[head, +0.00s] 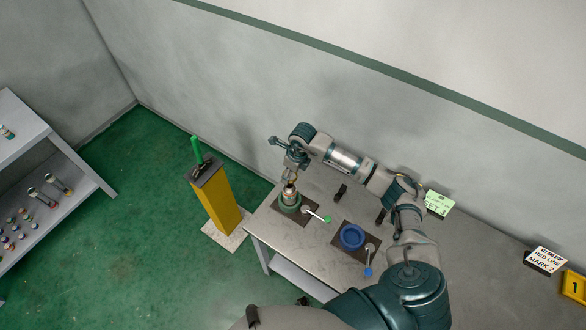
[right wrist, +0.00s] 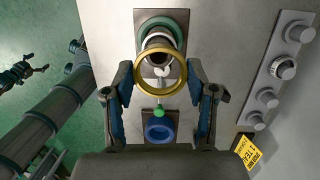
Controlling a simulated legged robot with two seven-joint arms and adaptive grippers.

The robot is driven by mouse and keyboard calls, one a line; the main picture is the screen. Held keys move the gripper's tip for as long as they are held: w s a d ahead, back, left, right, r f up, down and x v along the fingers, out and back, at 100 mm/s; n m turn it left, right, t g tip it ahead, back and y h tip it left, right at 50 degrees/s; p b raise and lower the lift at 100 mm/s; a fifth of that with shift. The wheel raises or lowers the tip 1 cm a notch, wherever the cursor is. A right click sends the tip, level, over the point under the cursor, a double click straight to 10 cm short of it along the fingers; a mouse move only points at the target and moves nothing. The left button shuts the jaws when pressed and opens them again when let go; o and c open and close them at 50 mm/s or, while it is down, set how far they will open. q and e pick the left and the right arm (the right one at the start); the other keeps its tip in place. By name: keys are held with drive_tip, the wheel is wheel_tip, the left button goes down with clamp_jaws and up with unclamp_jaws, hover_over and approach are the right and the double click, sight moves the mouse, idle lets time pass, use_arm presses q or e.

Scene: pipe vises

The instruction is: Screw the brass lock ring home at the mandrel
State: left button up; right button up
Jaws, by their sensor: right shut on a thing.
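The brass lock ring (right wrist: 160,92) is held between the fingers of my right gripper (right wrist: 160,85), in front of the camera. Beyond it in the right wrist view a dark, pipe-like mandrel (right wrist: 157,44) stands in a green round vise (right wrist: 179,28). The ring's upper edge overlaps the mandrel there; I cannot tell whether it is around its end or above it. In the head view my right gripper (head: 290,180) is over the green vise (head: 286,209) at the table's left end. A dark claw-like shape (right wrist: 22,72) at the left of the right wrist view may be my left gripper; its jaws are unclear.
A blue round vise (head: 352,237) with a blue-tipped lever is on the grey table (head: 312,243), right of the green one. The green-tipped lever (head: 318,215) lies between them. A yellow post (head: 217,203) stands left of the table. Grey knobs (right wrist: 283,69) line the table's wall side.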

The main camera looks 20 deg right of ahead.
sight(291, 185)
drive_tip(key=shift+a, duration=0.4)
drive_tip(key=f+b, duration=0.1)
drive_tip(key=f, duration=0.1)
drive_tip(key=d+f+b, duration=0.1)
drive_tip(key=b, duration=0.1)
drive_tip(key=shift+f, duration=0.4)
drive_tip(key=shift+a, duration=0.2)
drive_tip(key=shift+s+a+r, duration=0.1)
drive_tip(key=shift+a, duration=0.1)
drive_tip(key=shift+d+b, duration=0.2)
drive_tip(key=shift+b, duration=0.1)
drive_tip(key=shift+d, duration=0.25)
drive_tip(key=shift+a+f+b, duration=0.25)
drive_tip(key=shift+f+b, duration=0.05)
drive_tip(key=shift+f, duration=0.2)
drive_tip(key=shift+s+d+f+b, duration=0.1)
drive_tip(key=shift+f+b, duration=0.2)
drive_tip(key=shift+f, duration=0.05)
